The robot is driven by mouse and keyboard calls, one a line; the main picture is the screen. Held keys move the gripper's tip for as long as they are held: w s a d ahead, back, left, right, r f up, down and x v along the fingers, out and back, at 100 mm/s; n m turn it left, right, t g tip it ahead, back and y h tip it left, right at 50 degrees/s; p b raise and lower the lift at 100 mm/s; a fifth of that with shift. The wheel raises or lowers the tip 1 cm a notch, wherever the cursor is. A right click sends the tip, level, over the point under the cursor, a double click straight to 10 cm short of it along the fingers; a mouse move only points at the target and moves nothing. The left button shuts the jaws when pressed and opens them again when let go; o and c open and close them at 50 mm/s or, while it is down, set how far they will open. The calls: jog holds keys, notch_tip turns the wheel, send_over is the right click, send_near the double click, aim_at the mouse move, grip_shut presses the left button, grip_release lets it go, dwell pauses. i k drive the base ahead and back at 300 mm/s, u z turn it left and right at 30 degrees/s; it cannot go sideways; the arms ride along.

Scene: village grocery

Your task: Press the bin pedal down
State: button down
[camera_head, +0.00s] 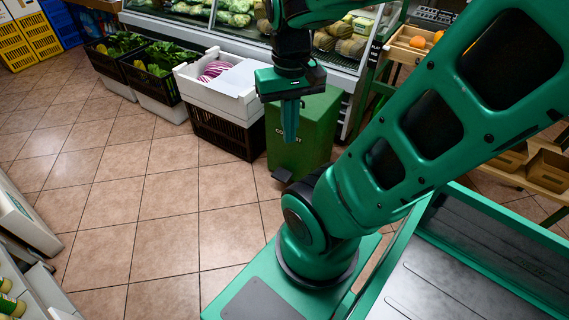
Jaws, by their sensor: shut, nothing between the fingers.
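The green bin (312,140), marked with pale lettering on its front, stands on the tiled floor before the refrigerated shelf. Its dark pedal (283,174) juts out at the lower left of its base, near the floor. My gripper (290,112) points straight down, shut and empty, in front of the bin's upper front as seen here. It is above the pedal in the picture and looks apart from it. My arm hides part of the bin's lower right side.
A white box (241,85) on a dark crate (222,135) stands just left of the bin. Black crates of greens (160,62) are farther left. Open tiled floor (170,195) lies to the left front. A wooden shelf (535,168) is at right.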

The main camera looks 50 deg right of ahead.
aim_at(282, 175)
jog(key=z, duration=0.25)
jog(key=i, duration=1)
jog(key=z, duration=0.25)
